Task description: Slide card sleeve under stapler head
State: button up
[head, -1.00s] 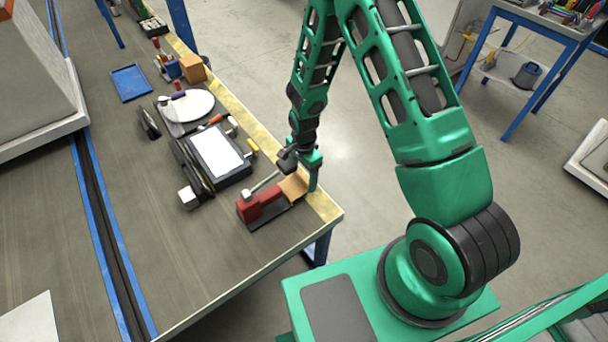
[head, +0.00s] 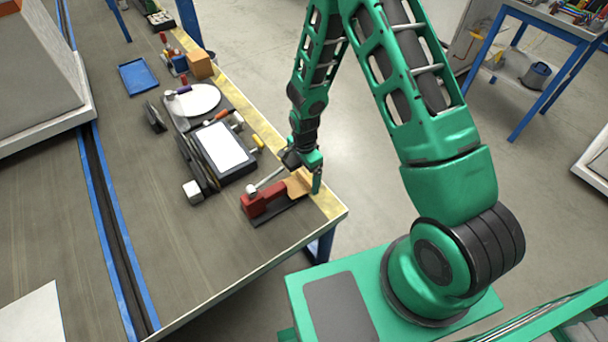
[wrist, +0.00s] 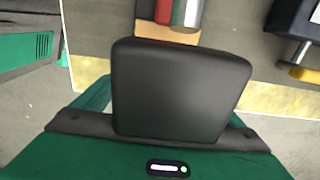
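The stapler (head: 264,198) has a red body, a dark base and a silver arm, and stands near the bench's front right corner. The card sleeve (head: 297,184) is a tan piece at the stapler's right end, beside my gripper (head: 310,180). The stapler's red body (wrist: 163,12) and the tan card sleeve (wrist: 166,34) also show at the top of the wrist view. There a large black part of my gripper hides the fingertips and most of the sleeve. I cannot tell how far the sleeve reaches under the stapler head or whether the fingers grip it.
A black-framed tray with a white sheet (head: 224,146) lies behind the stapler, with a white cube (head: 193,190) beside it. A white plate (head: 200,100), a wooden block (head: 199,65) and a blue tray (head: 139,77) are farther back.

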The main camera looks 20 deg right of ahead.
aim_at(304, 177)
jog(key=shift+a+r, duration=0.1)
jog(key=shift+a, duration=0.1)
jog(key=shift+r, duration=0.3)
notch_tip(304, 177, up, 10)
jog(key=shift+d, duration=0.2)
